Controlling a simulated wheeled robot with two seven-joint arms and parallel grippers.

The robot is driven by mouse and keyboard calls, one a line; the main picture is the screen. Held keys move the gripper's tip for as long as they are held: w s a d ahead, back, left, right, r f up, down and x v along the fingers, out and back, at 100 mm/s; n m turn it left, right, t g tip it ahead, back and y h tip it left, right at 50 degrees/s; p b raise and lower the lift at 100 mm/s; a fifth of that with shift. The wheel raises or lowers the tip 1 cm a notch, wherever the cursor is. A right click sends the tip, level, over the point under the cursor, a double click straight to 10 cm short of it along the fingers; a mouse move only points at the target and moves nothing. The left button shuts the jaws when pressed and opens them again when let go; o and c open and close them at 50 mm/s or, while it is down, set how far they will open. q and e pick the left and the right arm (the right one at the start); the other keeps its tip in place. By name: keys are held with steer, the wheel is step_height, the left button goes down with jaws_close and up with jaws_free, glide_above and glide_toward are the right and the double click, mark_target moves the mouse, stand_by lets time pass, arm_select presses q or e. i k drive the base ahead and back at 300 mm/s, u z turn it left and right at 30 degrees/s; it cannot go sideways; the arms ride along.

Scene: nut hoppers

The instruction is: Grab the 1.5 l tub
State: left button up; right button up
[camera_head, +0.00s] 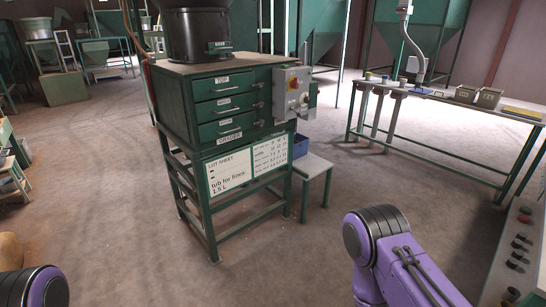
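A sheet (230,172) on the front of the green grader stand reads "LOT SHEET", "tub for fines" and "1.5 L". A blue tub (300,147) stands on a small grey-green stool (318,166) at the right side of the stand, partly hidden behind it. Two dark tubs or boxes, (466,94) and (489,99), sit on the long table at the right. I can read no volume mark on any of them. Only parts of my arms show at the bottom left and bottom right; neither gripper is in view.
The green grader (225,100) has several labelled drawers and a grey control box (291,92). The long table (430,95) holds small containers. A panel with knobs (515,250) stands at the right edge. The concrete floor (110,200) is clear in front and left.

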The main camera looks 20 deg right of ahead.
mark_target(466, 94)
steer(key=z, duration=1.85)
